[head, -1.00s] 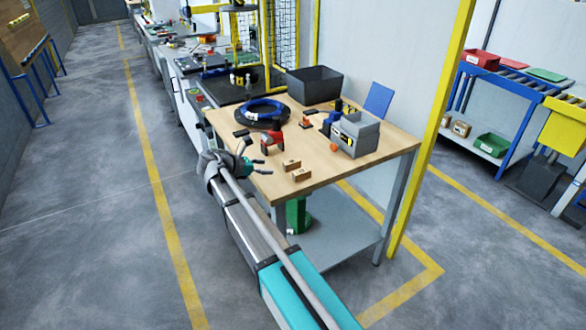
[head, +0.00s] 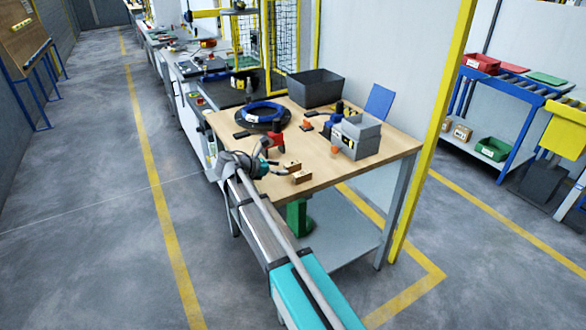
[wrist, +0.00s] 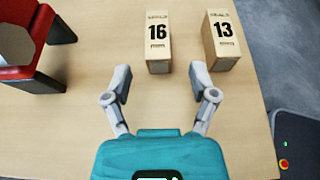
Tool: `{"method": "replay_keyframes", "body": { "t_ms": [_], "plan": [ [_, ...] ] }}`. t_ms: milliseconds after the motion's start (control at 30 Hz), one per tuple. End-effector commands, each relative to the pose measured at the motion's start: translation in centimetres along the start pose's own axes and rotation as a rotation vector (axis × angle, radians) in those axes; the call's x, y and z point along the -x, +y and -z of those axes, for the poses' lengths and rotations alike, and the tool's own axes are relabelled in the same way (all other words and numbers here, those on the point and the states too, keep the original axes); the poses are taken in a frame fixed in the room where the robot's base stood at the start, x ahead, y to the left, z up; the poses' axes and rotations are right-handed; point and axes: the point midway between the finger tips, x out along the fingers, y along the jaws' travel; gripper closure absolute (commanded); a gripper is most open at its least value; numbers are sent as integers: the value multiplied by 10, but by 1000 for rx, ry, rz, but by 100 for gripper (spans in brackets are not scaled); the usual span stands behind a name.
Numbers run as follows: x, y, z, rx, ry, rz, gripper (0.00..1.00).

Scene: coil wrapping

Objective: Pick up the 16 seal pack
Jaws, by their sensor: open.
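The 16 seal pack (wrist: 158,45) is a small tan box with a black "16" on its face, standing on the wooden table in the wrist view. My gripper (wrist: 160,80) is open, with its two fingertips apart just short of the pack and to either side of its line. Nothing is between the fingers. In the head view my gripper (head: 274,168) is over the table's near left edge, beside the 16 seal pack (head: 293,167), which it partly hides.
The 13 pack (wrist: 222,40) stands close to the right of the 16 pack. A red device (wrist: 25,50) is at the upper left in the wrist view. The table (head: 340,175) also bears a blue coil (head: 262,112), a dark bin (head: 316,86) and a grey box machine (head: 356,138).

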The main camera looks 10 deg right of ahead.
Motion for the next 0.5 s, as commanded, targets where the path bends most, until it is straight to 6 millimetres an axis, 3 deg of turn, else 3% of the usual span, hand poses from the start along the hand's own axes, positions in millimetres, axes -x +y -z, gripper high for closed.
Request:
{"method": "replay_keyframes", "body": {
  "t_ms": [200,500],
  "plan": [
    [-27,1,-1,-1,0,2,26],
    [-36,1,-3,0,0,0,26]
  ]
}}
